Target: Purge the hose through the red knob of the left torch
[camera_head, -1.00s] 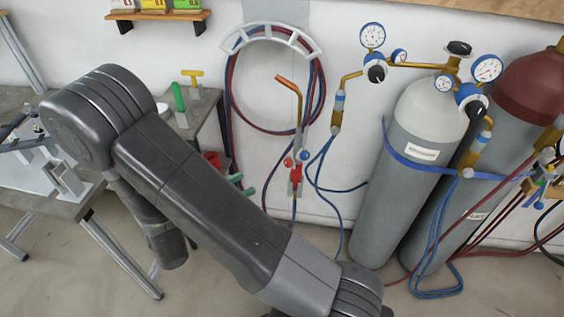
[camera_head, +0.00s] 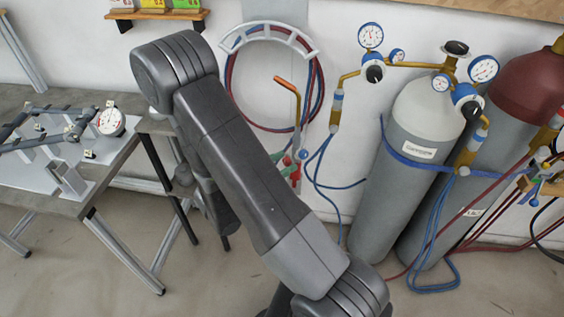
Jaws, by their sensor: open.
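The left torch (camera_head: 298,120) hangs upright on the wall below the hose coil, with a copper-coloured bent tip. Its red knob (camera_head: 287,160) is on the left of its body and its blue knob (camera_head: 303,154) on the right. My gripper (camera_head: 281,163) shows only as green fingertips past the right edge of my arm, just left of the red knob. It is open. The rest of it is hidden behind my arm. I cannot tell whether the fingertips touch the knob. Red and blue hoses (camera_head: 318,80) loop over a white wall hanger (camera_head: 270,32).
A grey cylinder (camera_head: 405,150) and a maroon-topped cylinder (camera_head: 530,85) with gauges stand at the right. Another torch (camera_head: 543,165) is at the far right edge.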

